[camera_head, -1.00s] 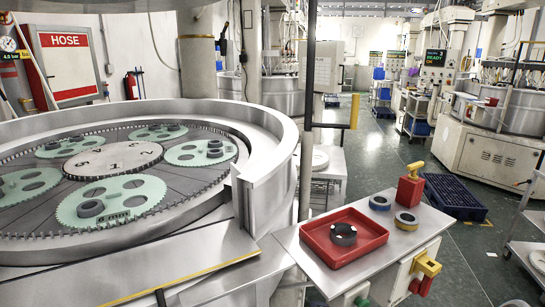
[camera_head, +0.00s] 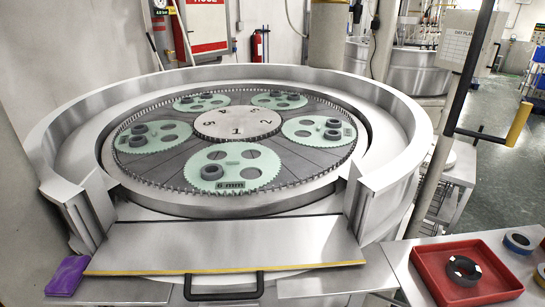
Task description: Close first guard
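The guard (camera_head: 225,244) looks like a flat metal panel with a yellow front edge, lying folded down across the gap in the machine's curved wall (camera_head: 408,125). Its black handle (camera_head: 224,292) sticks out at the front edge, near the bottom of the view. The gap above the panel is open, showing the lapping plate with green toothed carriers (camera_head: 238,155) and a numbered centre disc (camera_head: 237,123). Neither of my grippers is in view.
A side table at the lower right bears a red tray (camera_head: 424,280) with a dark ring (camera_head: 464,270) in it. A purple object (camera_head: 68,276) lies left of the panel. A vertical post with a yellow-ended bar (camera_head: 518,124) stands at the right.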

